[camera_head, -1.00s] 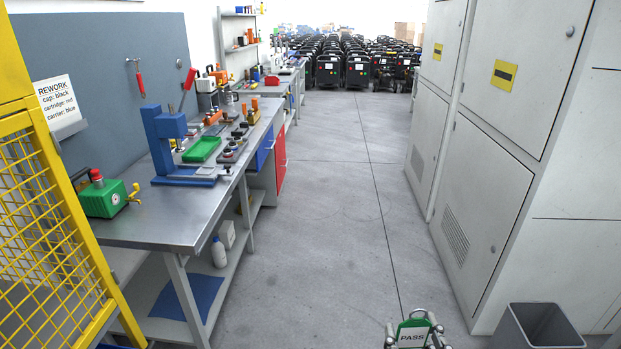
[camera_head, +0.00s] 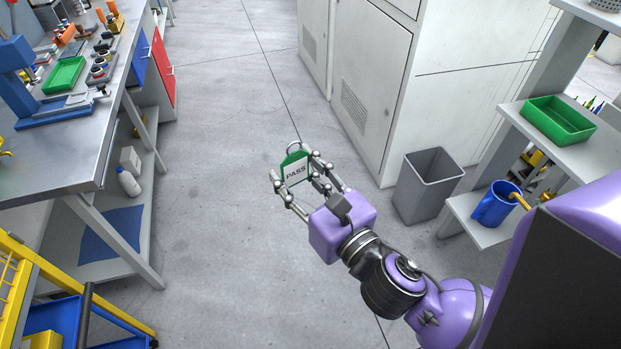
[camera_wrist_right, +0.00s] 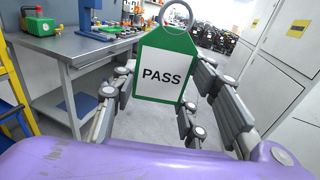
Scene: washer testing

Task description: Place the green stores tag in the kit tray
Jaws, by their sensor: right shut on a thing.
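The green stores tag (camera_head: 296,168) has a white label reading PASS and a metal ring on top. My right gripper (camera_head: 293,181) is shut on it and holds it upright above the floor of the aisle. In the right wrist view the tag (camera_wrist_right: 166,70) sits between the fingers, label facing the camera. An empty green tray (camera_head: 560,118) rests on the upper shelf at right. Another green tray (camera_head: 64,75) lies on the bench at left. I cannot tell which is the kit tray. The tag is apart from both. My left gripper is not in view.
A grey bin (camera_head: 428,183) stands on the floor beside the white cabinets (camera_head: 372,70). A blue mug (camera_head: 496,204) sits on the lower right shelf. A blue press (camera_head: 17,60) stands on the left bench. The aisle floor is clear.

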